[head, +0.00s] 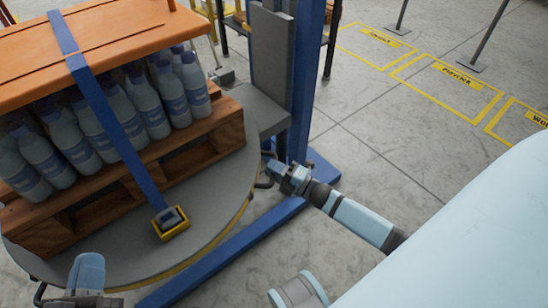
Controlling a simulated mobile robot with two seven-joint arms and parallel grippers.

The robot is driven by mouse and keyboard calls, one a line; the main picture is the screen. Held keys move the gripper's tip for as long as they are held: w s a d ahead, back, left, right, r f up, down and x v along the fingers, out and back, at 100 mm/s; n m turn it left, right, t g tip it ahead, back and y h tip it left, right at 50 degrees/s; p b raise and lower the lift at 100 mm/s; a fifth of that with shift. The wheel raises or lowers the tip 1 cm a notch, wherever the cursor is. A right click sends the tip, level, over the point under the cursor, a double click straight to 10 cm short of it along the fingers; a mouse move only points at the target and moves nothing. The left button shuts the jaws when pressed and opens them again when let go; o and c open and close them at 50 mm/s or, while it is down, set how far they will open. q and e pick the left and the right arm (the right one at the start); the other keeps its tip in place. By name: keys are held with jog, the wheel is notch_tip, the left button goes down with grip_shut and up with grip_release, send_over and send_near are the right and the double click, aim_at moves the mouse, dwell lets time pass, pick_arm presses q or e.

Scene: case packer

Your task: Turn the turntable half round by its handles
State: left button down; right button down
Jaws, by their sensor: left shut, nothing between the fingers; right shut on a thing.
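The turntable (225,205) is a round grey disc with a yellow edge, at the left of the head view. A dark handle (263,184) stands out from its right rim. My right gripper (272,172) is shut on this handle, and its fingers hide part of it. My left gripper (72,301) is at the bottom left by the near rim, shut and empty, partly cut off by the frame. A dark bar (40,292) beside it looks like another handle, but most of it is hidden or out of view.
A wooden pallet (215,130) of several bottles (145,105) under an orange cover (110,50) stands on the disc. A blue strap (105,100) runs to a yellow-edged buckle (171,222). A blue post (305,80) rises close behind my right gripper.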

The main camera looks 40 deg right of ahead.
jog(key=c, duration=1.1)
grip_release()
jog(key=shift+w, duration=0.1)
pick_arm(q)
jog(key=p, duration=0.2)
jog(key=shift+a+r+y+p, duration=0.1)
jog(key=shift+a+y+p, duration=0.2)
jog(key=shift+y, duration=0.1)
pick_arm(e)
jog(key=v, duration=1.4)
pick_arm(q)
jog(key=shift+r, duration=0.3)
pick_arm(e)
jog(key=shift+w, duration=0.1)
